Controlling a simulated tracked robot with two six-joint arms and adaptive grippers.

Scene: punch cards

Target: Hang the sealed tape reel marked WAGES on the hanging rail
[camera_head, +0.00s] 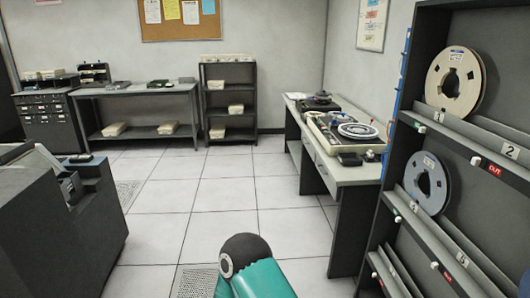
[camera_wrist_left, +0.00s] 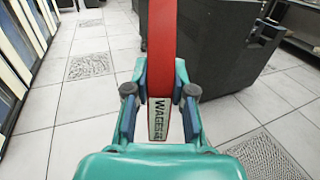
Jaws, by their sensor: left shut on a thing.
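The red tape reel (camera_wrist_left: 162,45) shows edge-on in the left wrist view, as an upright red band with a pale label reading WAGES low on it. My left gripper (camera_wrist_left: 160,90) is shut on it, one finger on each side of the band near the label. The reel's top runs out of the picture. In the head view a teal part of my own arm shows at the bottom centre, but no gripper or red reel. Numbered grey rails (camera_head: 470,130) cross the dark rack at the right; I cannot tell which is the hanging rail.
On the rack a beige reel (camera_head: 455,82) sits above a blue-grey reel (camera_head: 427,184). A long desk (camera_head: 345,172) with tape machines stands beside it. A dark console (camera_head: 55,225) is at the left. The tiled floor between them is clear.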

